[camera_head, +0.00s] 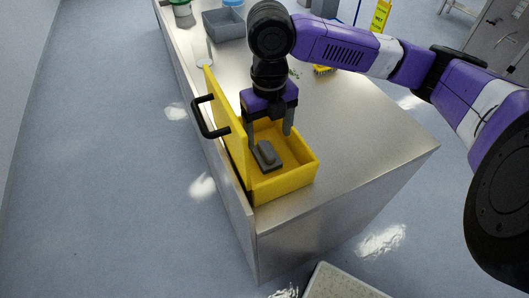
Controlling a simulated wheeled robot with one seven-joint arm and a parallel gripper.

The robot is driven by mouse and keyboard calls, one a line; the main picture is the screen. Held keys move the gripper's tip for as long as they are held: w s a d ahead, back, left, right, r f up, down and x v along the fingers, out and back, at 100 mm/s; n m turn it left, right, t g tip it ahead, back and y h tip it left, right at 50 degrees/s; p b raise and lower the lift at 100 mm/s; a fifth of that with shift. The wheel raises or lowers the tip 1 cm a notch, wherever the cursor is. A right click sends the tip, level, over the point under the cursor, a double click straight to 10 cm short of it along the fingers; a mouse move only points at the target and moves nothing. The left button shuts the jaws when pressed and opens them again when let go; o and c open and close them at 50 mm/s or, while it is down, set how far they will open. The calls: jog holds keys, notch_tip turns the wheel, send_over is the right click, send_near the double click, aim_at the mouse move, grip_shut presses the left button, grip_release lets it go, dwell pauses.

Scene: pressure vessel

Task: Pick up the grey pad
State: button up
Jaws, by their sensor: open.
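The grey pad (268,155) lies inside a yellow box (289,184) near the front end of the metal counter. The pad has a raised middle part on top. My gripper (269,141) points down over the box with its two fingers apart. The left finger is near the box's left side and the right finger is toward its far right. The gripper holds nothing, and the pad shows below and between the fingers. I cannot tell exactly how high the fingertips are above the pad.
The box's yellow lid (229,122) stands open on the left, with a black handle (210,117). The counter right of the box is clear.

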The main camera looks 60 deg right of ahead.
aim_at(266, 148)
jog(key=shift+w+a+f+p, duration=0.15)
jog(key=shift+f+p, duration=0.15)
jog(key=shift+f, duration=1.4)
jog(key=shift+a+f+p, duration=0.15)
jog(key=shift+f+p, duration=0.15)
jog(key=shift+f, duration=1.4)
jog(key=c, duration=1.4)
